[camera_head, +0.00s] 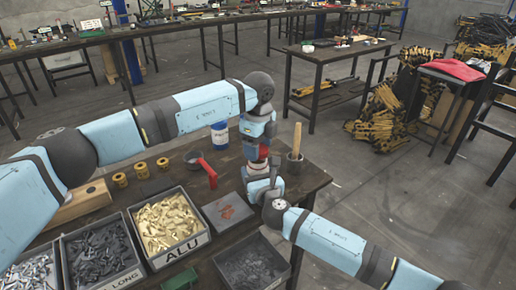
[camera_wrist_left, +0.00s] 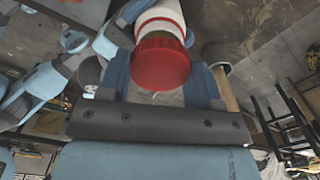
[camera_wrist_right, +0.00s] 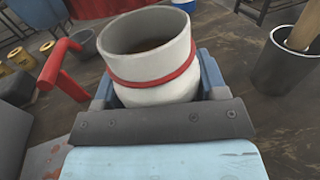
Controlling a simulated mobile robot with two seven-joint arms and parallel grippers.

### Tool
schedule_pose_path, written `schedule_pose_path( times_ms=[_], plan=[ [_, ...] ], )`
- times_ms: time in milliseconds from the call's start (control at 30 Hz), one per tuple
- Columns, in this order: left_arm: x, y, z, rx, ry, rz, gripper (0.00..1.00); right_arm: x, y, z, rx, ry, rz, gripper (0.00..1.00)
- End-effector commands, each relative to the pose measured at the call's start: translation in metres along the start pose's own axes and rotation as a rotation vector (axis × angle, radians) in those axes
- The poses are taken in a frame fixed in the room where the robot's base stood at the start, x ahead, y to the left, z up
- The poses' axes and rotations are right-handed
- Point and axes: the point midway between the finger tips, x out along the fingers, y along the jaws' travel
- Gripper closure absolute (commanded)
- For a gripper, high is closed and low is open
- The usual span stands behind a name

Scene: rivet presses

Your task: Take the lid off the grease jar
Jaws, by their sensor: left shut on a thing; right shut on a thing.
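The grease jar (camera_wrist_right: 150,55) is white with a red band and stands open in the right wrist view, with brownish grease inside. My right gripper (camera_wrist_right: 156,82) is shut around its body. In the head view the jar (camera_head: 257,168) shows only as a small white patch between my grippers. The red lid (camera_wrist_left: 162,65) is between the fingers of my left gripper (camera_wrist_left: 162,82), which is shut on it. The lid (camera_head: 263,152) is held above the jar, apart from its rim. Part of it also shows at the top of the right wrist view.
A dark cup (camera_head: 294,167) with a wooden handle stands close right of the jar. A red-handled tool (camera_head: 207,172) and a blue-and-white container (camera_head: 219,136) are left. Bins of rivets (camera_head: 168,226) line the table's front.

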Motion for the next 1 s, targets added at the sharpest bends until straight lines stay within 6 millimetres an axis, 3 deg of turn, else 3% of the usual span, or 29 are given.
schedule_pose_path(
  times_ms=[233,467,500,600,1000],
  plan=[
    [-0.031,0.000,0.000,0.000,0.000,-0.002,0.70,0.000,0.000,0.000,0.000,0.000,0.000,1.00],
    [-0.034,0.000,0.000,0.000,0.000,-0.001,0.70,0.000,0.000,0.000,0.000,0.000,0.000,1.00],
    [-0.034,0.000,0.000,0.000,0.000,-0.001,0.70,0.000,0.000,0.000,0.000,0.000,0.000,0.30],
    [-0.034,0.000,0.000,0.000,0.000,-0.001,0.70,0.000,0.000,0.000,0.000,0.000,0.000,0.07],
    [-0.036,0.000,0.000,0.000,0.000,-0.001,0.70,-0.008,0.000,0.000,0.000,0.001,0.000,0.05]
  ],
)
